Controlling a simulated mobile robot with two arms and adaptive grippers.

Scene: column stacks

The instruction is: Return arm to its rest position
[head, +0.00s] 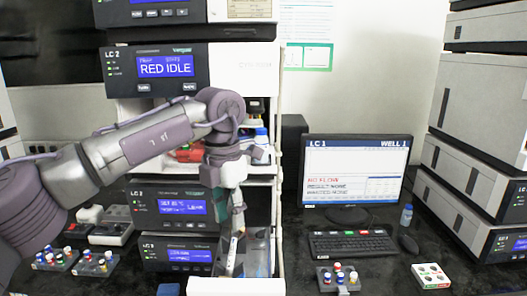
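My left arm (150,138) reaches in from the left across the front of the left instrument stack. It bends down at the wrist. My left gripper (234,240) points downward in front of the stack's right part, above a white tray or ledge (236,287) at the bottom edge. Its fingers are small and partly blended with the things behind, so I cannot make out whether they hold anything. My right gripper does not show.
The left stack's LC 2 unit (165,67) reads "RED IDLE". Vial racks (55,260) stand at lower left. A monitor (355,170), keyboard (352,244), vial rack (338,280) and small white box (431,276) occupy the bench. Another stack (480,120) stands right.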

